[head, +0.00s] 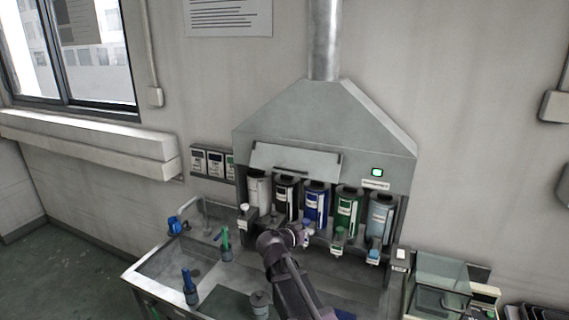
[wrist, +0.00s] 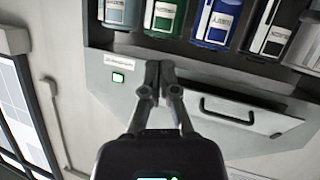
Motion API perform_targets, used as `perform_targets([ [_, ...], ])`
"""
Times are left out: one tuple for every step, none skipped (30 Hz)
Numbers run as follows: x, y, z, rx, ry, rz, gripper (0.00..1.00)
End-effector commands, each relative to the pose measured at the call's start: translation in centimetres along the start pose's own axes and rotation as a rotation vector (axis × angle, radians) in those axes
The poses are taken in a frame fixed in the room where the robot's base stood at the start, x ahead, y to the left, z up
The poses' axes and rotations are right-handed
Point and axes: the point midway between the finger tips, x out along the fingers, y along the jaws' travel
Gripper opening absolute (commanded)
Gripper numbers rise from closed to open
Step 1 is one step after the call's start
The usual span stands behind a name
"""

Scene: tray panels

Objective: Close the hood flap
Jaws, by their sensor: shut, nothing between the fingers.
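The hood flap (head: 295,157) is a pale grey panel with a dark bar handle, on the front of the grey fume hood (head: 345,110). It also shows in the wrist view (wrist: 262,120), which is turned over, with its handle (wrist: 225,112). A dark strip shows along one long edge of the flap, and the panel looks tilted out from the hood; how far is hard to tell. My gripper (wrist: 160,78) is shut and empty, with its fingertips in front of the hood beside the flap's end. In the head view my gripper (head: 303,235) is low, before the bottles.
Several coloured bottles (head: 316,203) hang in a row under the hood. A green indicator light (head: 376,172) is right of the flap. A glass-sided box (head: 440,282) stands at right.

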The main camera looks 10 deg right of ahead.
Motion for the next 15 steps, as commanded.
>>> perform_targets([
  [-0.7,-1.2,-2.6,0.023,0.062,-0.015,0.0],
  [-1.1,-1.8,-3.6,0.039,0.099,-0.024,0.0],
  [-1.6,-2.6,-5.1,0.059,0.148,-0.04,0.0],
  [-2.1,-3.2,-6.1,0.074,0.184,-0.052,0.0],
  [-2.5,-3.9,-7.2,0.088,0.218,-0.068,0.0],
  [-3.2,-4.8,-8.4,0.106,0.263,-0.089,0.0],
  [-3.7,-5.4,-9.4,0.118,0.295,-0.105,0.0],
  [-4.2,-6.0,-10.2,0.13,0.324,-0.121,0.0],
  [-4.8,-6.8,-11.2,0.145,0.36,-0.144,0.0],
  [-5.3,-7.3,-11.9,0.154,0.384,-0.16,0.0],
  [-5.8,-7.9,-12.6,0.162,0.406,-0.176,0.0],
  [-6.3,-8.4,-13.2,0.172,0.431,-0.195,0.0],
  [-6.7,-8.8,-13.7,0.177,0.448,-0.208,0.0],
  [-7.0,-9.2,-14.1,0.184,0.462,-0.22,0.0],
  [-7.3,-9.5,-14.4,0.19,0.477,-0.232,0.0],
])
